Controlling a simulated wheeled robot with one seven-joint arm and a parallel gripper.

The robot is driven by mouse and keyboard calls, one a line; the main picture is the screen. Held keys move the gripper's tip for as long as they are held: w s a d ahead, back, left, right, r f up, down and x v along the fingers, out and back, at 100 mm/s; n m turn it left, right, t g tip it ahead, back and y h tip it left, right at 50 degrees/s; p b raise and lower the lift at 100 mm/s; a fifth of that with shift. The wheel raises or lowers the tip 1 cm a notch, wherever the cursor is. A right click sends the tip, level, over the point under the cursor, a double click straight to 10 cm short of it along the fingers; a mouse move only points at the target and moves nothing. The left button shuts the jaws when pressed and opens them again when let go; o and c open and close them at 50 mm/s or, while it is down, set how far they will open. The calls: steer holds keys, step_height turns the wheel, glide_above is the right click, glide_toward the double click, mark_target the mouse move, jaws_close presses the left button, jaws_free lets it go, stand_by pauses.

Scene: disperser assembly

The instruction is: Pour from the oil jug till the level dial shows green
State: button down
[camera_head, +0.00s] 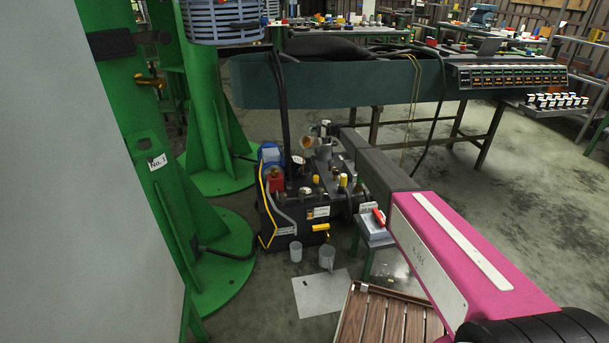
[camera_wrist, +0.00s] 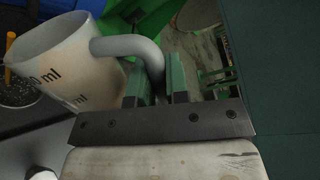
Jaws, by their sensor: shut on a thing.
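My gripper (camera_wrist: 160,88) is shut on the handle of the oil jug (camera_wrist: 70,65), a whitish jug with black "ml" marks. The jug leans to the left in the wrist view; I cannot see inside it there. In the head view the small jug (camera_head: 308,144) shows a tan-brown mouth above the dark power unit (camera_head: 285,228), beside my gripper (camera_head: 322,148). A small round dial (camera_head: 298,160) seems to stand just below the jug; its colour zone is too small to read. A dark round speckled opening (camera_wrist: 18,90) lies below left of the jug in the wrist view. I cannot see any oil stream.
A slatted wooden platform (camera_head: 385,318) lies at the bottom. Green columns (camera_head: 215,110) stand to the left, and a dark teal bench (camera_head: 350,85) is behind.

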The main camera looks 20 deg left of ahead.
steer(key=shift+s+a+r+n+p, duration=0.15)
steer(key=shift+s+r+n+p, duration=0.15)
steer(key=shift+s+r+n, duration=0.25)
stand_by(4.2)
steer(key=shift+s+a+f+n, duration=0.15)
steer(key=shift+s+n, duration=0.2)
steer(key=shift+n, duration=0.2)
stand_by(2.4)
